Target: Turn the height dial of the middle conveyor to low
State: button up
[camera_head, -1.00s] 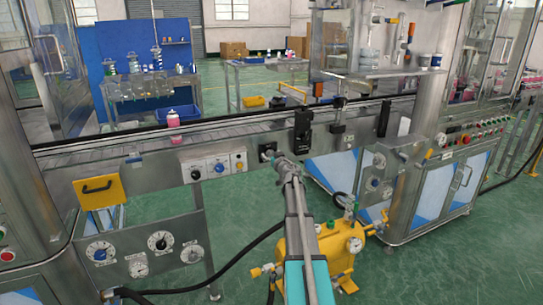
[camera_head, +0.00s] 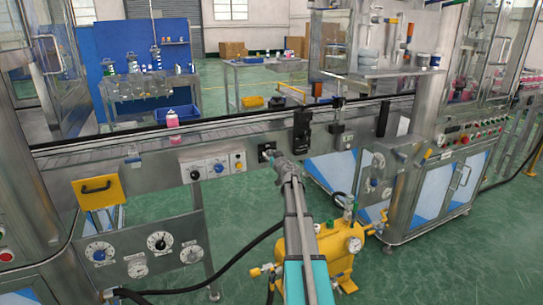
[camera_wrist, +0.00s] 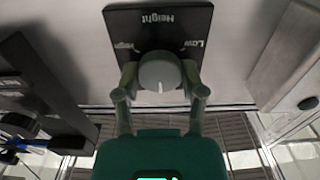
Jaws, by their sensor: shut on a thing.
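The height dial is a round grey knob (camera_wrist: 160,74) on a black plate (camera_wrist: 158,22) in the wrist view. A short white mark on the knob points down in the picture, toward neither word. My gripper (camera_wrist: 160,82) is shut on the knob, one finger on each side. In the head view, my gripper (camera_head: 271,155) reaches the small black dial plate (camera_head: 266,150) on the conveyor's front; the knob is hardly visible there.
Left of the dial is a light panel (camera_head: 212,168) with black, blue and yellow controls. A pink can (camera_head: 173,118) stands on the conveyor (camera_head: 90,155). A black bracket (camera_head: 302,131) sits right of the dial. A yellow tank (camera_head: 345,240) with a gauge stands below, near my arm.

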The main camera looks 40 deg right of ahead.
jog(key=shift+d+n, duration=0.1)
jog(key=shift+n, duration=0.2)
jog(key=n, duration=1.7)
jog(key=shift+n, duration=0.3)
jog(key=n, duration=0.5)
jog(key=shift+f+n, duration=0.1)
jog(key=shift+n, duration=0.2)
jog(key=o, duration=1.1)
jog(key=shift+o, duration=0.2)
